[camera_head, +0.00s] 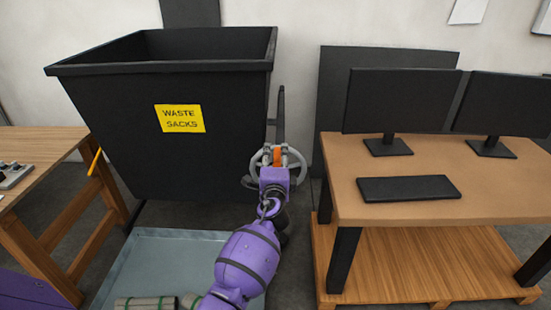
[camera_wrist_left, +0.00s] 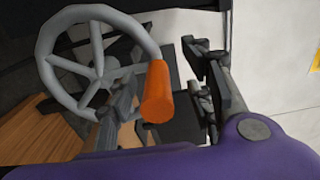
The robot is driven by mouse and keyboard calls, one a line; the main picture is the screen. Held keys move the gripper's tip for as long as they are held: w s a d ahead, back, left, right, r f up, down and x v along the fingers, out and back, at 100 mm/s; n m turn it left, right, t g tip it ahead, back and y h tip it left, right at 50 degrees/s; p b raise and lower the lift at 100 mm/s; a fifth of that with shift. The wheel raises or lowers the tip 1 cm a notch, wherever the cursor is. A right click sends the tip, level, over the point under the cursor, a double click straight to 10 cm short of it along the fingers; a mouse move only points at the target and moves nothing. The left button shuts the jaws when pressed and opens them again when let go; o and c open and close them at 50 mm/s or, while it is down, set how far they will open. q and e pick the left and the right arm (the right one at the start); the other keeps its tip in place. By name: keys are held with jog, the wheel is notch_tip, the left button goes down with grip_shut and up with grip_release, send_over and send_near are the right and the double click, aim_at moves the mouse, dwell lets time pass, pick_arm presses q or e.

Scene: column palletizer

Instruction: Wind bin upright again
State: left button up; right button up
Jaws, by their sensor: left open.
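The big black bin (camera_head: 110,110) with a yellow "WASTE SACKS" label stands at the left in the head view. Its rim looks roughly level; a slight tilt is hard to judge. A grey handwheel (camera_head: 249,181) is at the bin's right side, and its spokes show in the left wrist view (camera_wrist_left: 75,65). The wheel has an orange handle (camera_wrist_left: 157,95), also visible in the head view (camera_head: 277,156). My left gripper (camera_wrist_left: 160,92) is open, with its fingers on either side of the handle; contact cannot be told. My right gripper is out of view.
A blue-grey tray (camera_head: 170,250) with greenish rolls (camera_head: 150,303) lies in front of the bin. A wooden bench (camera_head: 45,160) stands left. A desk (camera_head: 400,205) with two monitors and a keyboard stands close to my arm's right.

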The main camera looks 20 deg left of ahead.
pick_arm(q)
jog(key=shift+f, duration=0.15)
jog(key=shift+s, duration=0.15)
jog(key=shift+s+d, duration=0.2)
jog(key=shift+s, duration=0.15)
jog(key=s+d+f+n+h, duration=0.1)
jog(key=s+d+n, duration=0.3)
jog(key=s, duration=0.7)
jog(key=s+f+n+g+h, duration=0.1)
jog(key=s+f+n+g, duration=0.1)
jog(key=s+f, duration=0.7)
jog(key=s+f+n+g+h, duration=0.2)
jog(key=s+f+n, duration=0.3)
jog(key=s+f, duration=0.5)
jog(key=s+f+n+g+h, duration=0.1)
jog(key=s+f+n+g, duration=0.2)
jog(key=s+f, duration=0.6)
jog(key=s+g, duration=0.1)
jog(key=s, duration=0.8)
jog(key=shift+s+f, duration=0.2)
jog(key=shift+f, duration=0.1)
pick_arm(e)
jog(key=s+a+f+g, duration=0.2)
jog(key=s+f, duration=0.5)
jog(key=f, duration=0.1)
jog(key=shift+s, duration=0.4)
